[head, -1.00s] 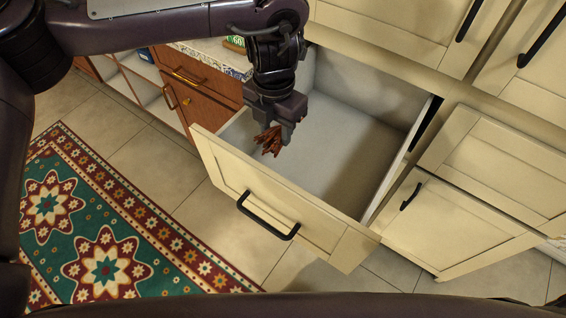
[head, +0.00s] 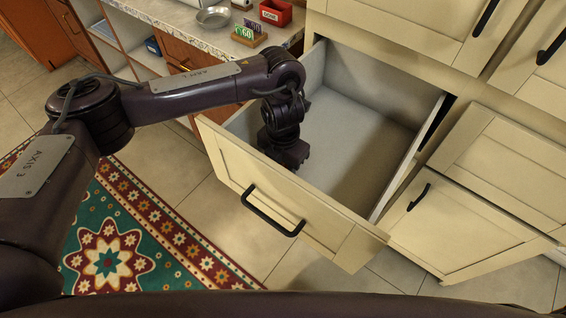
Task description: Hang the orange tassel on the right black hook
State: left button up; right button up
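My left gripper (head: 291,158) points down into the open cream drawer, near its front left corner, just behind the front panel. Its fingertips are mostly hidden by the gripper body and wrist, so I cannot see whether it is open or shut. The orange tassel does not show now; it may be hidden under the gripper or behind the drawer front. No black hook that I can identify is in view. My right gripper is not in view.
The open drawer (head: 362,165) has a bare grey inside and a black handle (head: 272,211) on its front. Cream cabinets (head: 455,235) stand at the right. A counter (head: 165,12) at the top left holds a metal bowl (head: 213,16) and a red box (head: 275,12). A patterned rug (head: 150,240) covers the floor.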

pick_arm(q)
jog(key=shift+f+b, duration=0.3)
jog(key=o, duration=1)
jog(key=shift+r, duration=0.1)
